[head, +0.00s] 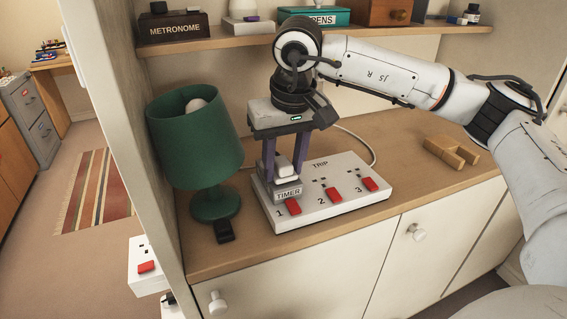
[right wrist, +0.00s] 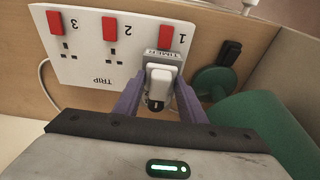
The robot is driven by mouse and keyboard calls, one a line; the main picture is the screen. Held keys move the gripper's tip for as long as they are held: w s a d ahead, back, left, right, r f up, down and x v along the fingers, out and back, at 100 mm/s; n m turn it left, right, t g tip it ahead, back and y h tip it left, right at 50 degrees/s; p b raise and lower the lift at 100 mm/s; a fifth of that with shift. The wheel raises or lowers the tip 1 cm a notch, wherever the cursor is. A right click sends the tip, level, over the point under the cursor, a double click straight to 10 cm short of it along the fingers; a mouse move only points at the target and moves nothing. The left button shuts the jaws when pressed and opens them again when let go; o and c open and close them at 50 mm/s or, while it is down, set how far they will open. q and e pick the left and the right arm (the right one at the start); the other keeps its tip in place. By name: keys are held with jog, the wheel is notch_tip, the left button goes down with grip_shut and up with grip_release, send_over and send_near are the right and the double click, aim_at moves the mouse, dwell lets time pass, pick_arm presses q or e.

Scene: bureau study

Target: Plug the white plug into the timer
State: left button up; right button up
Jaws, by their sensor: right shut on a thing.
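The white plug (head: 286,170) is between the purple fingers of my right gripper (head: 284,175), which is shut on it. The grey timer (head: 288,191), labelled TIMER, sits at position 1 of the white TRIP power strip (head: 345,203). The plug is right at the timer; I cannot tell whether its pins are in. In the right wrist view the white plug (right wrist: 160,80) lies between the fingertips, in front of the timer (right wrist: 166,58), and partly covers its face. My left gripper is not in view.
A green lamp (head: 195,135) stands left of the strip, with a small black object (head: 223,231) by its base. A wooden piece (head: 451,156) lies on the right of the desk top. A shelf (head: 210,42) with boxes runs above. A white cable curves behind the strip.

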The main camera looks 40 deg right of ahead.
jog(key=shift+f, duration=0.3)
jog(key=o, duration=1.2)
jog(key=shift+c, duration=0.2)
jog(key=shift+s, duration=0.1)
jog(key=shift+s+f, duration=0.1)
jog(key=shift+f, duration=0.1)
jog(key=shift+w+r+p, duration=0.2)
jog(key=shift+r+p, duration=2.25)
jog(key=shift+r, duration=1.3)
jog(key=shift+s+f, duration=0.1)
